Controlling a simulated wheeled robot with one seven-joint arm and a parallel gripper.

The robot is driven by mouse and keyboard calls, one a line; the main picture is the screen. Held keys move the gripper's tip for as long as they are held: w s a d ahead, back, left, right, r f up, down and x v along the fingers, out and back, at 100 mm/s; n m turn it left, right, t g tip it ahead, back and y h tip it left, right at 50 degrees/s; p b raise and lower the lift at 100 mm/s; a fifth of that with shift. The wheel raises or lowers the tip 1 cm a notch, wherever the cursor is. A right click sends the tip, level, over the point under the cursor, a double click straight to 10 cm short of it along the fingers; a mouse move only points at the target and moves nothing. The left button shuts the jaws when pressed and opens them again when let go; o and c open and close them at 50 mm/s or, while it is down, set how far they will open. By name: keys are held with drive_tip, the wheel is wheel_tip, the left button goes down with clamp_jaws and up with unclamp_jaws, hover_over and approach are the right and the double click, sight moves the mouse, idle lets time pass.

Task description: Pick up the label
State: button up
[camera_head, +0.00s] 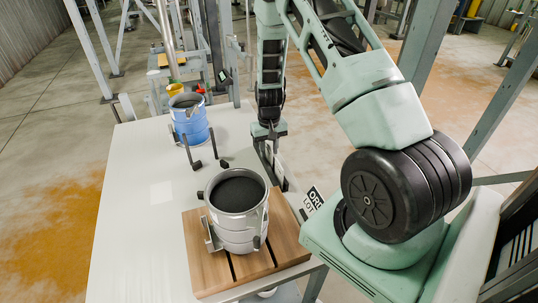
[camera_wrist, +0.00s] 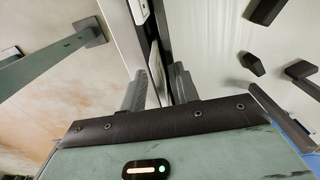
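A black-and-white label (camera_head: 313,200) with the printed letters "ORD" and "LOT" shows at the right edge of the table, beside the wooden board; my arm hides part of its surroundings. My gripper (camera_head: 272,160) points down near the table's right edge, farther back than the label. In the wrist view its two grey fingers (camera_wrist: 160,88) stand apart. A thin upright pale plate (camera_wrist: 156,68) shows between or just beyond them; I cannot tell whether it is the label or whether the fingers touch it.
A steel pail (camera_head: 238,218) of dark granules stands on a wooden board (camera_head: 205,270). A blue pail (camera_head: 190,122) stands at the back of the white table (camera_head: 135,210). Black brackets (camera_head: 222,163) lie between them. The table's left side is clear. Metal posts (camera_head: 425,40) stand to the right.

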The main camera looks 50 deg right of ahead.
clamp_jaws()
drive_tip(key=shift+r, duration=0.15)
wheel_tip(320, 180, up, 10)
drive_tip(key=shift+f+b, duration=0.1)
drive_tip(key=shift+b, duration=0.85)
